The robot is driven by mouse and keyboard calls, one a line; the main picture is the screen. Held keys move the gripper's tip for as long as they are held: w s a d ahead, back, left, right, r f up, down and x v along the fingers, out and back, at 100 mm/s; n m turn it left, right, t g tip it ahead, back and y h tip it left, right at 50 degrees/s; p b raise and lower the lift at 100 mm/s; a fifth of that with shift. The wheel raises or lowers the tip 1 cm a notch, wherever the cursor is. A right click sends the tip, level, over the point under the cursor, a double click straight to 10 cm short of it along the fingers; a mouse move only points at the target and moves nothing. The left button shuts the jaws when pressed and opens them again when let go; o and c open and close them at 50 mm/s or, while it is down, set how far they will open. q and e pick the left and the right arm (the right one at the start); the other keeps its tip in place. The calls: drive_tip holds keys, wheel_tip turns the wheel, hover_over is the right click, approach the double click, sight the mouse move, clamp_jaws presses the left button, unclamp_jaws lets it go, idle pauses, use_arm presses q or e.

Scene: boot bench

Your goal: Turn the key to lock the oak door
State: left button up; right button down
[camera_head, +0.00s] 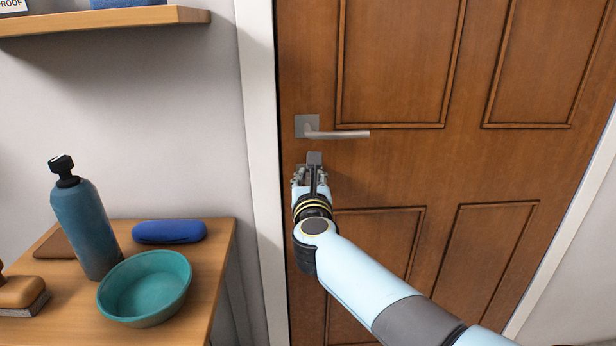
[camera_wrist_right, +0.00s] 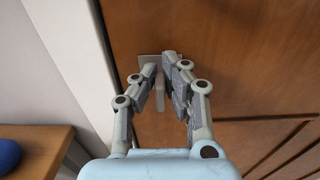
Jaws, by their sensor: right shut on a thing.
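The oak door (camera_head: 405,60) is closed in its white frame, with a lever handle (camera_head: 335,134) pointing right. My right gripper (camera_head: 313,178) is at the lock just below the handle. It is shut on the grey key (camera_wrist_right: 160,98), which shows between the fingers in the right wrist view and stands at the lock plate (camera_wrist_right: 147,62). The fingers and wrist hide most of the key and plate in the head view. The key's turn angle is hard to tell. My left gripper is not in view.
A wooden bench (camera_head: 215,275) left of the door holds a teal bowl (camera_head: 145,288), a blue bottle (camera_head: 85,225), a blue case (camera_head: 169,231) and a brush (camera_head: 22,292). A wall shelf (camera_head: 105,19) is above. The door face right of my arm is clear.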

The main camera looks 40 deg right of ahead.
drive_tip(key=shift+w+a+r+n+p, duration=0.15)
drive_tip(key=shift+n+p, duration=0.35)
drive_tip(key=shift+n, duration=0.5)
drive_tip(key=shift+w+a+f+n+p, duration=0.2)
drive_tip(key=shift+n+p, duration=0.7)
drive_tip(key=shift+n, duration=1.7)
drive_tip(key=shift+s+a+f+n+p, duration=0.1)
drive_tip(key=shift+f+n+p, duration=0.55)
drive_tip(key=shift+n, duration=1.95)
drive_tip(key=shift+w+a+r+n+p, duration=0.15)
drive_tip(key=shift+n+p, duration=1.05)
drive_tip(key=shift+n, duration=1.4)
drive_tip(key=shift+f, duration=0.15)
drive_tip(key=c, duration=1.4)
unclamp_jaws()
drive_tip(key=shift+s, duration=0.1)
